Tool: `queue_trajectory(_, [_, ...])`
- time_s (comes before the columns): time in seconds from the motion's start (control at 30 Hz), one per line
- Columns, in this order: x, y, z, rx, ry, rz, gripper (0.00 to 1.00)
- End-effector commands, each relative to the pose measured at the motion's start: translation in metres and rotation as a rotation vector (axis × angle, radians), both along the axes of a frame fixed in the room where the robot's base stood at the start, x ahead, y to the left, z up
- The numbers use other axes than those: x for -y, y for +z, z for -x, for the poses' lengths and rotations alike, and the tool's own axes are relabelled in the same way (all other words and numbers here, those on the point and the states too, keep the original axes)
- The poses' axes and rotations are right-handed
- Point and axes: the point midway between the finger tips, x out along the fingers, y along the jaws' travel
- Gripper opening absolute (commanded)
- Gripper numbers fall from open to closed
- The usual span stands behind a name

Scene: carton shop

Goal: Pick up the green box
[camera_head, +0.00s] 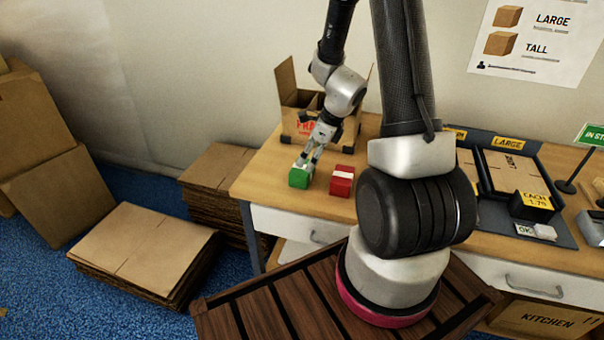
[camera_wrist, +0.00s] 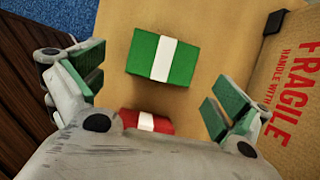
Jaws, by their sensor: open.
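The green box (camera_head: 300,177) stands on the wooden table near its left front edge. In the wrist view the green box (camera_wrist: 162,59), with a white band across it, lies ahead of my gripper, roughly centred between the fingers. My gripper (camera_head: 309,158) is open and empty, just above or beside the green box; the head view does not show whether they touch. In the wrist view its fingers (camera_wrist: 157,100) with green pads are spread wide. A red box with a white band (camera_head: 342,181) stands to the right of the green one; it is partly hidden in the wrist view (camera_wrist: 147,121).
An open carton marked FRAGILE (camera_head: 300,127) stands behind the boxes; it shows close on the right in the wrist view (camera_wrist: 286,92). A dark tray with flat cartons (camera_head: 555,210) is at the right. Cardboard stacks (camera_head: 150,245) lie on the floor left of the table.

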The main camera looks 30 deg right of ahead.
Motion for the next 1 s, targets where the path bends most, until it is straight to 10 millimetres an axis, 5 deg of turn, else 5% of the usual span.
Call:
queue_trajectory(0.4, [-0.015, -0.053, -0.021, -0.002, 0.005, 0.001, 1.0])
queue_trajectory(0.7, [-0.017, -0.058, -0.023, 0.001, 0.007, 0.002, 1.0])
queue_trajectory(0.93, [-0.017, -0.058, -0.023, 0.001, 0.007, 0.002, 0.6])
queue_trajectory(1.0, [-0.017, -0.058, -0.023, 0.001, 0.007, 0.002, 0.59])
